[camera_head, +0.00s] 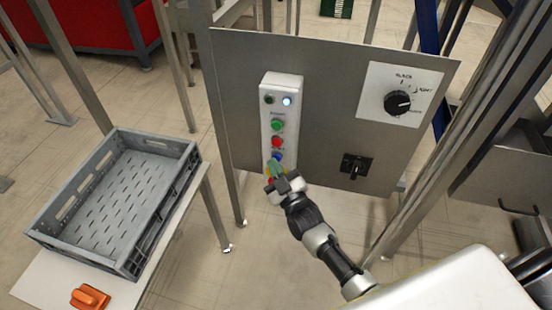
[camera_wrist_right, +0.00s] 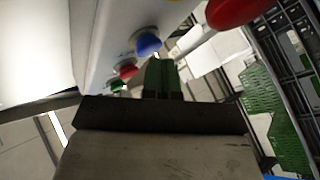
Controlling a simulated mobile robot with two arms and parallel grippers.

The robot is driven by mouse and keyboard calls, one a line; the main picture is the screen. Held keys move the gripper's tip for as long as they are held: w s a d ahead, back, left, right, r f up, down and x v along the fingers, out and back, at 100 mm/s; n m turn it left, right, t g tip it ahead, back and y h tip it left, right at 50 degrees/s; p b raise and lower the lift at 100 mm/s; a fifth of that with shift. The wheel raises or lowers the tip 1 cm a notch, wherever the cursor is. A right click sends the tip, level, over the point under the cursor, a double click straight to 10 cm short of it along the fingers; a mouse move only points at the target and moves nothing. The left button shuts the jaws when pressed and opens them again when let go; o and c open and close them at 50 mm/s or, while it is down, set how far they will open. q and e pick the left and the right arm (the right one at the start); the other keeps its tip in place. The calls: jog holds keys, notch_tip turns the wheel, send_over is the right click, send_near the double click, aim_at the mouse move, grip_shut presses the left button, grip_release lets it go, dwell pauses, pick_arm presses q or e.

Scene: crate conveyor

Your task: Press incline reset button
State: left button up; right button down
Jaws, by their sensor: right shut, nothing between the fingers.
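A white button box (camera_head: 281,112) is mounted on a grey panel. It carries two indicator lamps at the top, the right one lit bluish white. Below are a green button (camera_head: 278,124), a red button (camera_head: 278,141) and a blue button (camera_head: 277,156); they also show in the right wrist view, the blue one (camera_wrist_right: 148,44) nearest. A larger red button (camera_wrist_right: 235,12) is at that view's upper right. The labels are too small to read. My right gripper (camera_head: 274,169) is shut and empty, its green fingertips (camera_wrist_right: 162,78) close to the blue button; contact cannot be told. My left gripper is not in view.
The grey panel (camera_head: 325,110) also has a black rotary knob (camera_head: 397,102) and a black switch (camera_head: 355,166). A grey crate (camera_head: 120,200) stands on a white table at left, with an orange object (camera_head: 89,297) in front of it. Metal posts flank the panel.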

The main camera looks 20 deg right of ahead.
jog(key=shift+w+d, duration=0.15)
jog(key=shift+w, duration=0.05)
dwell(0.6)
jog(key=shift+s+a+p, duration=0.4)
jog(key=shift+s+a, duration=0.1)
jog(key=shift+s, duration=0.2)
jog(key=s+a, duration=0.1)
jog(key=s+a+p, duration=0.1)
jog(key=s+p, duration=0.1)
jog(key=s, duration=0.1)
jog(key=shift+s+a, duration=0.1)
jog(key=shift+a, duration=0.3)
jog(key=shift+f, duration=0.1)
dwell(0.4)
